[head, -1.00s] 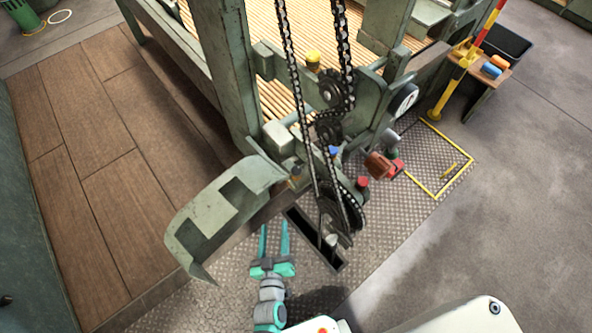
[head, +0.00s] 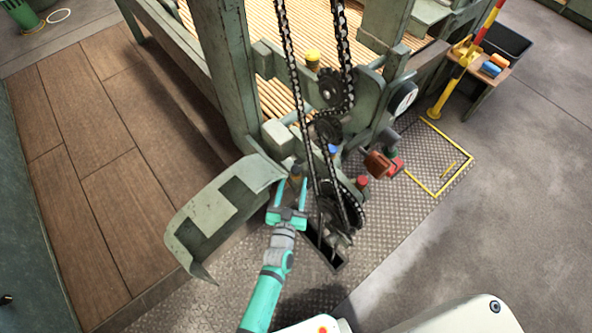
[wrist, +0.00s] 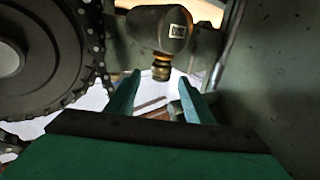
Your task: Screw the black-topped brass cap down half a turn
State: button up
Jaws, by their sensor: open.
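In the wrist view, a small brass piece with dark bands (wrist: 161,69), which looks like the black-topped brass cap, sits at the end of a dark rounded body with a pale label. It shows just beyond the gap between my fingertips. In the head view, a small dark and brass shape (head: 297,170) stands on the machine by my fingertips, partly hidden by the fingers. My gripper (head: 291,183) is open and points at the machine. In the wrist view, its teal fingers (wrist: 160,84) are apart with nothing between them. I cannot tell whether either finger touches the cap.
A chain and sprockets (head: 342,205) run close to the right of my gripper; a large sprocket (wrist: 30,55) fills the left of the wrist view. A bent green guard (head: 220,215) stands to the left. Yellow (head: 313,57) and red (head: 362,182) caps sit on the machine.

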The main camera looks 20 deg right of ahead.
aim_at(295, 175)
jog(key=shift+x, duration=2.85)
jog(key=shift+w, duration=0.15)
jog(key=shift+a+f, duration=0.1)
jog(key=c, duration=1)
